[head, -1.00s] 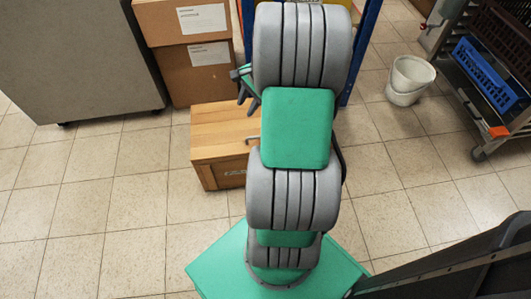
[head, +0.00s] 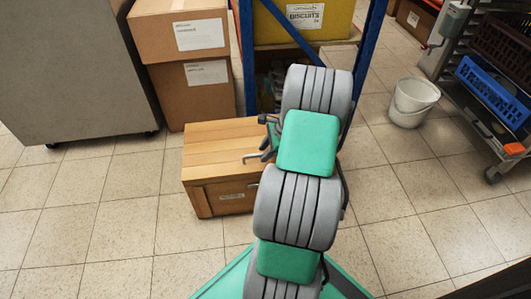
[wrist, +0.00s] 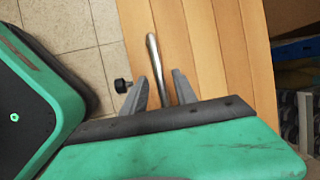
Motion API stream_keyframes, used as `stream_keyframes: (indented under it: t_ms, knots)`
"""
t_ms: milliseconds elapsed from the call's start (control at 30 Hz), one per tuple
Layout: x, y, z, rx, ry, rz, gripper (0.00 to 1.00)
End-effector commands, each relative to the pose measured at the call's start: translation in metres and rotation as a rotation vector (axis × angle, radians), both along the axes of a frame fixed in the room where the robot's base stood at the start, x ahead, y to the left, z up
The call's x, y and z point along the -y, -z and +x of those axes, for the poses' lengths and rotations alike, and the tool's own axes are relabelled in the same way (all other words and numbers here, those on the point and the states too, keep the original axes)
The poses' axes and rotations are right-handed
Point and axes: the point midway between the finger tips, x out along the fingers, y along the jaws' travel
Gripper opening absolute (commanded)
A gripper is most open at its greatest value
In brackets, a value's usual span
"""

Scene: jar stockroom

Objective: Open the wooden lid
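A wooden chest (head: 225,199) stands on the floor. Its plank-topped wooden lid (head: 215,145) is shut. A bent metal handle (head: 254,157) sits on the lid. My gripper (head: 266,140) is over the lid close to this handle, partly hidden behind my arm. In the wrist view, the two grey fingers of my gripper (wrist: 160,76) are apart. The handle (wrist: 154,52) runs between them with gaps visible on both sides. The lid's planks (wrist: 205,50) fill the area beneath. I cannot tell how deep the fingers reach around the handle.
Stacked cardboard boxes (head: 206,88) stand behind the chest, beside a blue-framed rack (head: 367,45) with a yellow box (head: 300,25). A grey cabinet (head: 65,70) is at the left. A white bucket (head: 412,102) and a crate trolley (head: 493,173) are at the right. The front-left floor is clear.

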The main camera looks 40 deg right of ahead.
Motion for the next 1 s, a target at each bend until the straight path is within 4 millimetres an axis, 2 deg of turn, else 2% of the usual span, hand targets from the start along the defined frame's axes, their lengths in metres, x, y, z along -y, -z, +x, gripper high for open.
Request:
stream_keyframes:
  t_ms: [67,500,1000]
  knots:
    - [0.0,-0.0007,-0.0001,0.0,0.0,0.0,0.34]
    - [-0.0001,-0.0007,-0.0002,-0.001,-0.001,0.0,0.0]
    - [-0.0002,-0.0006,-0.0005,-0.001,0.0,0.0,0.0]
